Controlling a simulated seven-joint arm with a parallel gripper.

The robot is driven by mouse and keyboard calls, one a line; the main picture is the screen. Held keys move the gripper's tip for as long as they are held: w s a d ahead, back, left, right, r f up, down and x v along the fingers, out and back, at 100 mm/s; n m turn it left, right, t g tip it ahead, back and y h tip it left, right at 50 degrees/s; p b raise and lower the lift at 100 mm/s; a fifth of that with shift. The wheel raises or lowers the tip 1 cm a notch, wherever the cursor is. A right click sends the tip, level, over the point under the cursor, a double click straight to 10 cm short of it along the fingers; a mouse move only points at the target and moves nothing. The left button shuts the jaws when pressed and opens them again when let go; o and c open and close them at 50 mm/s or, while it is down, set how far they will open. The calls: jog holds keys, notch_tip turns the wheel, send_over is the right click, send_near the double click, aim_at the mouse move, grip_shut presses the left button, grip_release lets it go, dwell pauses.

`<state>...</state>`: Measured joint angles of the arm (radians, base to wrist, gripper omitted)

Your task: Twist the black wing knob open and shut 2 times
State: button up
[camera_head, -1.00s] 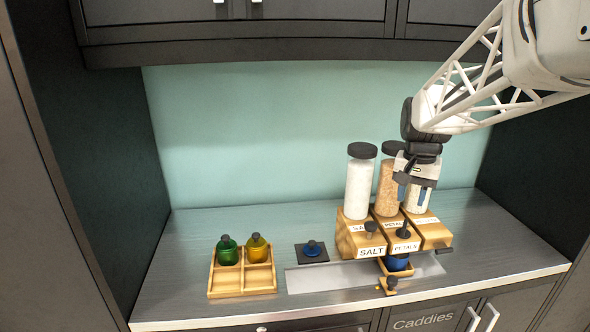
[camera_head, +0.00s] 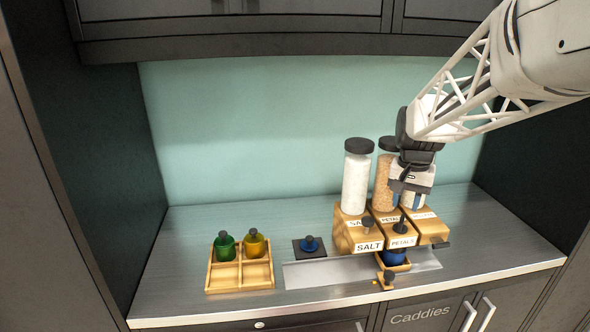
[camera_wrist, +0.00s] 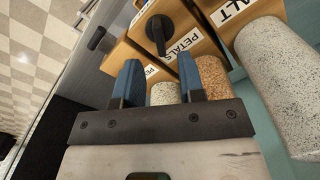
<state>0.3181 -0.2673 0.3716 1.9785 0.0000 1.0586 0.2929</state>
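The middle wooden dispenser, labelled PETALS (camera_head: 403,242), carries a black knob (camera_head: 400,228) on its front. In the wrist view this black knob (camera_wrist: 158,33) stands ahead of the gap between my fingers, apart from them. My gripper (camera_head: 408,198) is above and behind the knob, in front of the right-hand jar. In the wrist view my gripper (camera_wrist: 159,76) is open, with its two blue fingers apart and nothing held between them. The fingers' exact distance to the knob is hard to tell.
The SALT dispenser (camera_head: 350,234) stands at the left with its own black knob (camera_head: 367,221). The right dispenser (camera_head: 428,226) has a dark handle (camera_head: 440,246). A blue cup (camera_head: 395,257) sits below PETALS. A wooden tray (camera_head: 240,276) holds green and yellow jars.

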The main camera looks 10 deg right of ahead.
aim_at(402, 218)
jog(key=shift+f, duration=2.6)
grip_shut()
